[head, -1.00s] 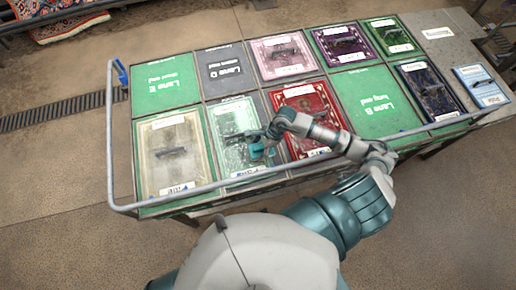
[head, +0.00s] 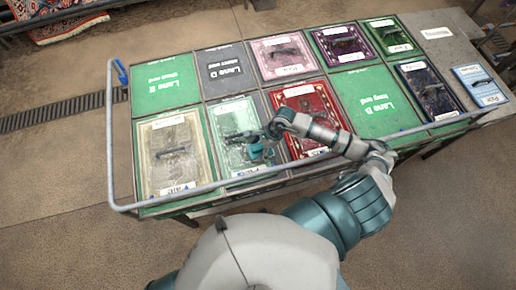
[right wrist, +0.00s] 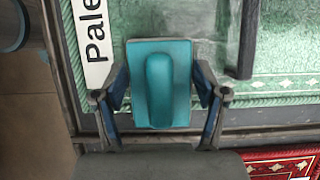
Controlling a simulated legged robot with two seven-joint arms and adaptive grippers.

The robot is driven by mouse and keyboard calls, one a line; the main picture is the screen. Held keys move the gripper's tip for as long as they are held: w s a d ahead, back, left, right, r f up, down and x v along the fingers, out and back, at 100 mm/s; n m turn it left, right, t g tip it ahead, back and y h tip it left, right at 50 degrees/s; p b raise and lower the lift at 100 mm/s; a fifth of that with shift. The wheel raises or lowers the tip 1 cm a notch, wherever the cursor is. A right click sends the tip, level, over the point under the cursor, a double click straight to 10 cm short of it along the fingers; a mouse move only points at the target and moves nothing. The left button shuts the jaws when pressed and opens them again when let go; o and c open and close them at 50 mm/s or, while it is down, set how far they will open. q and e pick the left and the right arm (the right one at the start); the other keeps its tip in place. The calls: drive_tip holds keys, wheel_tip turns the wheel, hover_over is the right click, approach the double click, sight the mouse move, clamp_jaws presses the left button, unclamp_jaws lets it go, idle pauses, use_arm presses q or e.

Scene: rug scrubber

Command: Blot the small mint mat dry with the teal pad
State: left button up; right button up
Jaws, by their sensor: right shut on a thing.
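The small mint mat (head: 236,131) lies on the table between a cream mat and a red mat. A dark bar-shaped piece lies across its middle. My right gripper (head: 258,143) is over the mint mat's lower right part. In the right wrist view the gripper (right wrist: 160,98) is shut on the teal pad (right wrist: 179,112), holding it by its raised rounded handle. The pad is over the mat's edge beside a white label that reads "Pale". The right wrist view shows the mint mat (right wrist: 285,60) behind it. I cannot tell whether the pad touches the mat. My left gripper is not in view.
The red mat (head: 293,98) lies right of the mint mat, the cream mat (head: 197,170) left of it. Other mats fill most of the table. Green panels, such as one at right (head: 382,112), are clear. A grey rail (head: 165,203) runs along the near edge.

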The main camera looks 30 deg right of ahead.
drive_tip(key=shift+d, duration=0.1)
wheel_tip(320, 180, up, 4)
drive_tip(key=p, duration=0.2)
drive_tip(key=shift+r+p, duration=0.2)
drive_tip(key=shift+p, duration=0.2)
